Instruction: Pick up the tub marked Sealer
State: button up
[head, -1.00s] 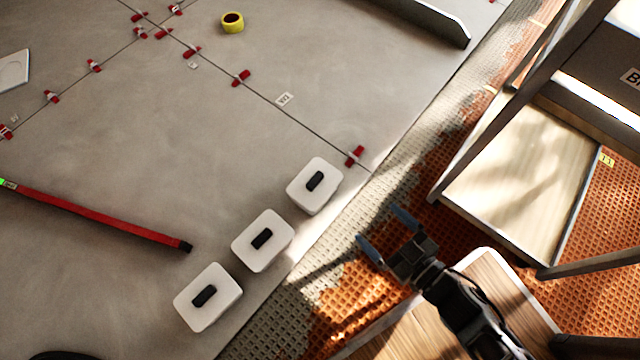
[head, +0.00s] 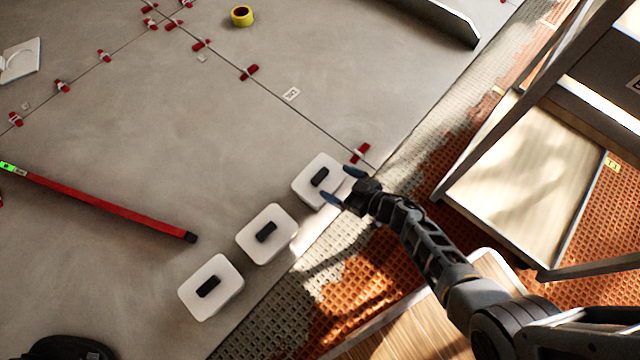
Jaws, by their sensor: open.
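Three white lidded tubs with black handles stand in a slanting row near the edge of the grey tiles: an upper right tub (head: 311,190), a middle tub (head: 252,246) and a lower left tub (head: 196,305). No marking can be read on any of them, so I cannot tell which is Sealer. My gripper (head: 341,184) is open and empty. Its fingers overlap the right side of the upper right tub in the picture. I cannot tell whether they touch it or hover above it.
A red level (head: 100,204) lies on the tiles at left. Red clips (head: 361,152) line the joints, and a yellow tape roll (head: 242,16) lies at the back. Wooden shelving (head: 520,170) stands at right beside the orange mat. The middle tiles are clear.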

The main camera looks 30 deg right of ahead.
aim_at(321, 175)
jog(key=b+x, duration=0.1)
jog(key=x, duration=0.1)
jog(key=b+x, duration=0.2)
jog(key=x, duration=0.1)
jog(key=shift+s+a, duration=0.15)
jog(key=shift+a, duration=0.05)
jog(key=shift+c, duration=0.4)
grip_shut()
dwell(0.3)
jog(key=shift+r, duration=0.15)
